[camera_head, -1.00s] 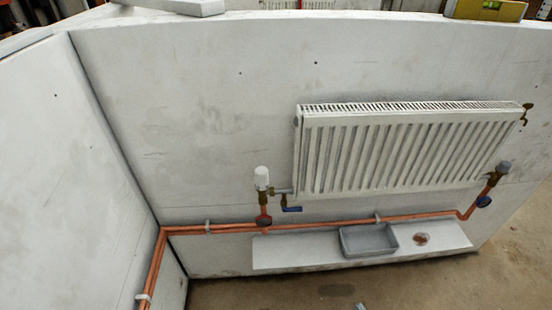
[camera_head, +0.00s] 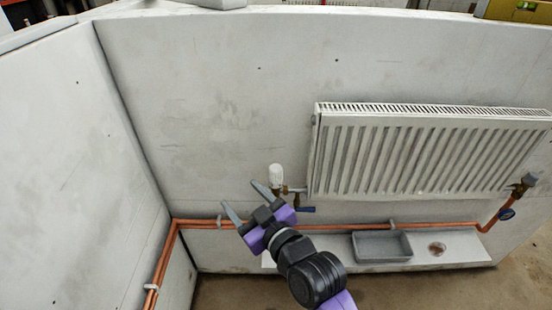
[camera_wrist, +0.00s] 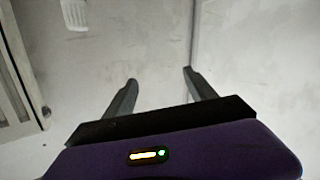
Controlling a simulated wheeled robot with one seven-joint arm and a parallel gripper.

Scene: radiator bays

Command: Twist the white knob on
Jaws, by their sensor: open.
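The white knob (camera_head: 276,173) stands upright on a brass valve at the lower left corner of the radiator (camera_head: 420,150). My gripper (camera_head: 242,196) is open and empty, with its fingers pointing up and left. In the head view it appears just left of and below the knob, apart from it. The wrist view shows the open fingers (camera_wrist: 160,76) with nothing between them. A white ribbed piece that looks like the knob (camera_wrist: 75,14) is cut off at the top left there. My gripper hides part of the pipe below the valve.
Copper pipes (camera_head: 445,226) run along the wall's foot and up to the valves. A blue lever (camera_head: 307,209) sits right of the knob's valve. A grey tray (camera_head: 382,245) rests on the low ledge. Bare wall lies left of the knob.

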